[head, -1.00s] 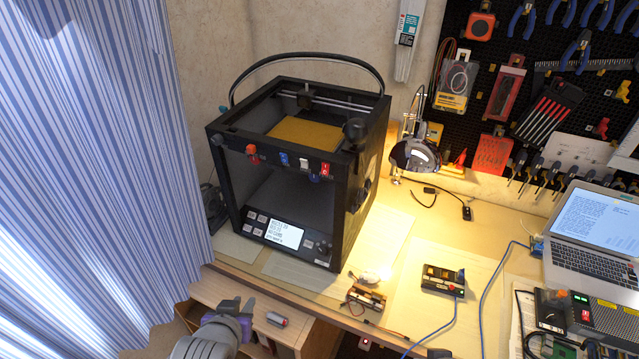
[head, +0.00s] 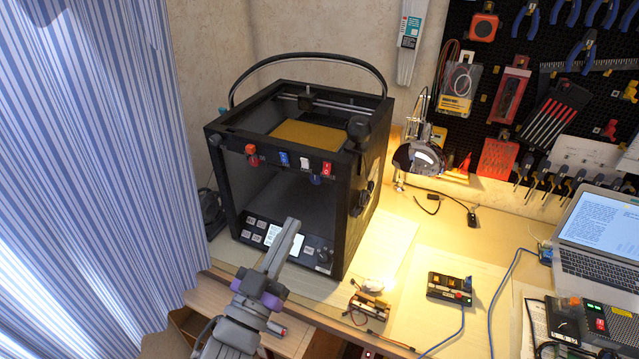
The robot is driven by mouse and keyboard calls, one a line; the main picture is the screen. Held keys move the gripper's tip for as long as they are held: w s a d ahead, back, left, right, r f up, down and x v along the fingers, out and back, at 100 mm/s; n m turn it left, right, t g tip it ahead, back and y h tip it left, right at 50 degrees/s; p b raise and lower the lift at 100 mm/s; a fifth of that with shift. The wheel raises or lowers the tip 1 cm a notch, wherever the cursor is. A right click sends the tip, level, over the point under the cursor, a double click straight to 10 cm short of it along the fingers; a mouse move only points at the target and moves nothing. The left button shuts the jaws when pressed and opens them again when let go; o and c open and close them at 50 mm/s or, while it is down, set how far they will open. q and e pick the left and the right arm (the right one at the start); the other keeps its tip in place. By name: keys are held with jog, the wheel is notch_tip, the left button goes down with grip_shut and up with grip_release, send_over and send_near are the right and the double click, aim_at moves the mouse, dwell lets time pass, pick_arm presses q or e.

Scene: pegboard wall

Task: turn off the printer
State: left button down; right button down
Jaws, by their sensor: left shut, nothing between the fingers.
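The printer (head: 352,220) is a black open-front box with a yellow bed (head: 310,134) inside near its top. Along its upper front bar are a red knob (head: 253,161), a blue switch (head: 283,158), a white switch (head: 304,163) and a red switch (head: 326,169). Its lower front panel has small buttons and a lit screen (head: 279,243). My left gripper (head: 291,224) is shut and empty, pointing up in front of the printer. It covers part of the screen; I cannot tell whether it touches the panel. My right gripper is not in view.
A lit desk lamp (head: 418,157) stands right of the printer. Small electronics boxes (head: 450,288) and cables lie on the desk, with a laptop (head: 597,232) at the right. A striped curtain (head: 100,150) hangs at the left. Tools hang on the pegboard (head: 500,75).

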pick_arm(q)
send_near(327, 173)
notch_tip(327, 173, up, 5)
jog(key=w, duration=0.3)
jog(key=shift+w+d+f, duration=0.45)
jog(key=shift+w+d, duration=0.05)
jog(key=shift+w, duration=0.2)
jog(key=shift+w+d+f, duration=0.45)
jog(key=shift+w+d, duration=0.05)
jog(key=shift+w, duration=0.15)
jog(key=shift+w+d+f+t+b, duration=0.15)
jog(key=shift+w+f+t+b, duration=0.15)
jog(key=shift+f+t+b, duration=0.25)
jog(key=shift+s+r, duration=0.1)
jog(key=shift+r, duration=0.2)
